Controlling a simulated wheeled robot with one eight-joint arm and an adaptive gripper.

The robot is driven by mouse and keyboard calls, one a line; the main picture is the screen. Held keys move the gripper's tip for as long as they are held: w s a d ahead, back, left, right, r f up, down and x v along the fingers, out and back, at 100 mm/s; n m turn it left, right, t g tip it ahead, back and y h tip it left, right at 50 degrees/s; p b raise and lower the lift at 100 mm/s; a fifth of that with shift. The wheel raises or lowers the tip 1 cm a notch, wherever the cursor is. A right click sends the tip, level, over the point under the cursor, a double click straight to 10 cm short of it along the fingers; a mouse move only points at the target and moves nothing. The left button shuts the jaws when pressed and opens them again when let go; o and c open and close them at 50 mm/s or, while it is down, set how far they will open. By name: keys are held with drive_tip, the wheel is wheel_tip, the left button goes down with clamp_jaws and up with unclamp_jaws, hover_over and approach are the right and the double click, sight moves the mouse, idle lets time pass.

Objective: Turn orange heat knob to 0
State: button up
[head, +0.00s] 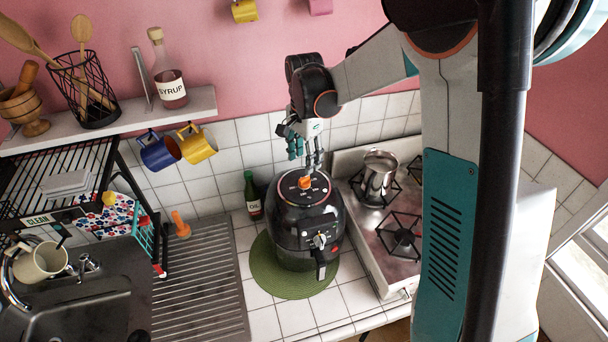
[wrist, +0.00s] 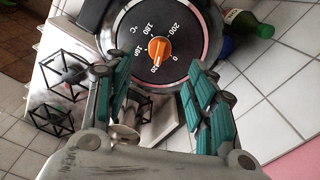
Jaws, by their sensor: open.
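The orange heat knob (head: 304,182) sits on the black top of the round air fryer (head: 300,232), which stands on a green mat. In the wrist view the knob (wrist: 160,49) is at the centre of a black dial with a red ring, marked °C, with 180, 200 and 0 readable. The 0 is on the right of the knob. My gripper (head: 307,160) is just above the knob, pointing down. In the wrist view its teal fingers (wrist: 153,82) are spread apart, empty, with the knob beyond them, between their lines.
A stove (head: 385,262) with a steel pot (head: 379,177) stands right of the fryer. A green oil bottle (head: 252,195) is close behind on its left. A drainboard (head: 205,285) and sink lie left. A shelf (head: 110,122) holds a syrup bottle (head: 168,75).

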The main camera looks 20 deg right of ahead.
sight(304, 178)
wheel_tip(304, 178, down, 8)
drive_tip(key=shift+p, duration=0.45)
drive_tip(key=c, duration=1.1)
